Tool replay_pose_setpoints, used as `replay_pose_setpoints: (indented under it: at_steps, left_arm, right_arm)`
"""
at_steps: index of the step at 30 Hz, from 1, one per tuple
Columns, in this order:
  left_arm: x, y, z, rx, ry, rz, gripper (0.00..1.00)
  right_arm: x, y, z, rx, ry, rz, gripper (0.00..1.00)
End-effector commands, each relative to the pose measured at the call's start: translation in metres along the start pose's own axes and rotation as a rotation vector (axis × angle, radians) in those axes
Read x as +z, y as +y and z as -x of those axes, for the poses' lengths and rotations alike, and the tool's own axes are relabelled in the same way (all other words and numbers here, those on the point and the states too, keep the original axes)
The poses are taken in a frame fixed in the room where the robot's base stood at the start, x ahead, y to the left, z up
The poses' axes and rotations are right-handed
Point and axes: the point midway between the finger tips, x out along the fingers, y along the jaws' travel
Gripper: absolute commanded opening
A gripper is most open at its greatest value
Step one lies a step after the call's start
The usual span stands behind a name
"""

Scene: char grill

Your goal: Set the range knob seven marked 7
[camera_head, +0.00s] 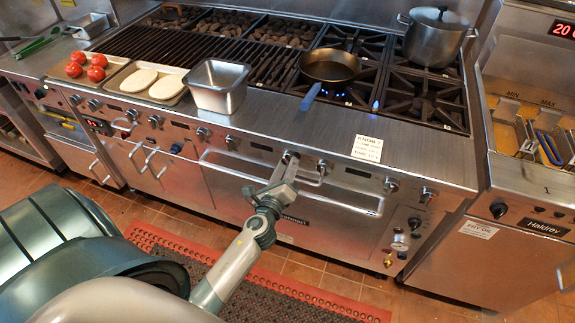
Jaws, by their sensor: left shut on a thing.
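The range front (262,148) carries a row of metal knobs below the cooktop edge. My left gripper (288,163) reaches up from the lower middle of the head view and is shut on a range knob (289,155), mostly hidden by the fingers. Its number and pointer angle cannot be read. Neighbouring knobs show to the left (232,142) and to the right (325,167), apart from the gripper. My right gripper is not in view.
A frying pan (330,66) sits on a burner with blue flame; its blue handle (311,96) points at the front edge. A steel pan (218,87), a pot (436,37) and a small sign (367,148) are on top. Oven handles stick out below the knobs.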

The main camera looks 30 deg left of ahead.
Motion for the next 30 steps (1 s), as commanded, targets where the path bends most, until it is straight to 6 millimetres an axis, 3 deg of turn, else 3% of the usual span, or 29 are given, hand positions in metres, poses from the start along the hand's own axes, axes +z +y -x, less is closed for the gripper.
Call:
replay_pose_setpoints:
  at_steps: [8,23,30]
  left_arm:
    - [0.001,0.000,0.001,0.005,0.018,0.265,0.15]
    - [0.002,-0.001,0.001,0.013,0.051,0.731,0.15]
    - [0.003,-0.001,0.000,0.015,0.063,0.896,0.15]
  right_arm:
    - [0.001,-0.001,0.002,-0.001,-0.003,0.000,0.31]
    - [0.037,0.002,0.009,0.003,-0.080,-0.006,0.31]
    - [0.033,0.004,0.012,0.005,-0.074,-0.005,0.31]
